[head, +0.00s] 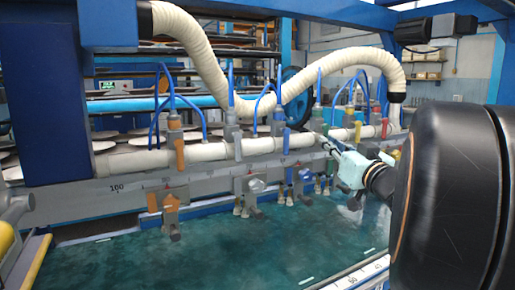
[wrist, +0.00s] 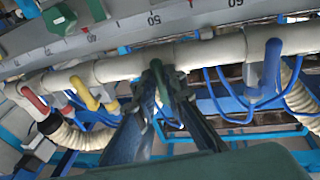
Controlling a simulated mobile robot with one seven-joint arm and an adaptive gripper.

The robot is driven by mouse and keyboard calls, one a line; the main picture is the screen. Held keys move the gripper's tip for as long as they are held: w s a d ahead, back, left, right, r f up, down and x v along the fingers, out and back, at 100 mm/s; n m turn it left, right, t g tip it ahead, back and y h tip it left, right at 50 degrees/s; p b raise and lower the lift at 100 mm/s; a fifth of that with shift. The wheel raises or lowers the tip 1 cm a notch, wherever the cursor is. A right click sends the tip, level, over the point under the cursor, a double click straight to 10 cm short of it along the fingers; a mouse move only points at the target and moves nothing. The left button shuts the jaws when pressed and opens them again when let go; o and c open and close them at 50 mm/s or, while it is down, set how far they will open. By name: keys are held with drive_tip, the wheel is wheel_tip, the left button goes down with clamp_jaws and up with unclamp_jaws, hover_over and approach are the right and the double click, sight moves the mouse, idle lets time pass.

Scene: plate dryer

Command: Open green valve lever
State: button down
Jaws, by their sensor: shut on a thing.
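The green valve lever (wrist: 155,68) sits on the cream pipe at the middle of the wrist view. My gripper (wrist: 160,84) reaches up to it, with both fingers converging and shut on the lever. The fingers hide much of the lever. In the head view my gripper (head: 328,143) reaches in from the right to the green lever (head: 325,130), which is small there and partly covered by the fingertips.
A yellow lever (wrist: 86,95) and a red lever (wrist: 34,101) are on one side, and a blue lever (wrist: 272,66) on the other. An orange lever (head: 180,155) is farther left. Blue hoses and a ribbed cream hose (head: 190,40) hang around the cream pipe (head: 210,152).

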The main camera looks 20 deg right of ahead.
drive_tip(key=shift+r, duration=0.1)
idle(0.4)
drive_tip(key=c, duration=2)
unclamp_jaws()
wheel_tip(320, 180, up, 10)
drive_tip(key=shift+d+f, duration=0.1)
